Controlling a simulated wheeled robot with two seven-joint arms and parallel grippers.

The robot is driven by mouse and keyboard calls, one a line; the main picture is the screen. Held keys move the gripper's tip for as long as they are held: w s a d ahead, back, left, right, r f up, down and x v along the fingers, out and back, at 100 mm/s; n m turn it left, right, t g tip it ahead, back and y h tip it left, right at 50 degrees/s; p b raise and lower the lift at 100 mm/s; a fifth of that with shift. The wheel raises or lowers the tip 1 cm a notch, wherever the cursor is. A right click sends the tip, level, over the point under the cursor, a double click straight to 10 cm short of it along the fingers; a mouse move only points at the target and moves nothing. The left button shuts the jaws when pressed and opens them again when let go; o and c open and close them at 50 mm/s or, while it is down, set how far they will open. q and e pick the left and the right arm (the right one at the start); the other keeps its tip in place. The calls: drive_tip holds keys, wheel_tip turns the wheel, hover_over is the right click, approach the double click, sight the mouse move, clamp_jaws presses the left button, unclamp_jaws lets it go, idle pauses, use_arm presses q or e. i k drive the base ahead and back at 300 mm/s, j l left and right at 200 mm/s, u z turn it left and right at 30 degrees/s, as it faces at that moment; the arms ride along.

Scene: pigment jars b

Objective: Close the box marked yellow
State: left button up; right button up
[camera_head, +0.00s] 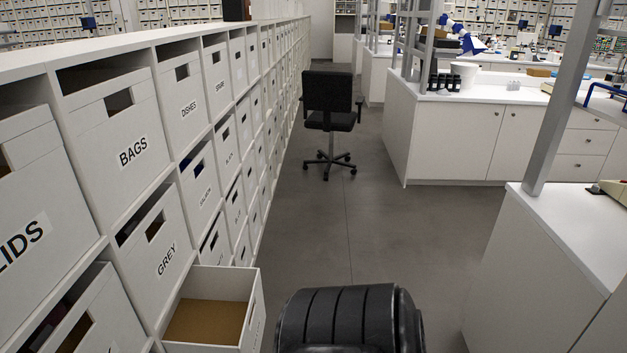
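A white box (257,300) stands pulled out of the shelf wall at the lower left, below and right of the box labelled GREY. Its top is open, and its brown inner floor shows with nothing seen on it. Its front faces right, away from my view, so I cannot read its label. No box label reading YELLOW is legible in the head view. Neither of my grippers shows.
The shelf wall (30,60) holds many pushed-in white boxes, including BAGS (130,120) and GREY (158,240). A black office chair (329,115) stands in the aisle. White lab benches (450,135) line the right.

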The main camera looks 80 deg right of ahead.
sight(214, 308)
drive_tip(key=z, duration=1.8)
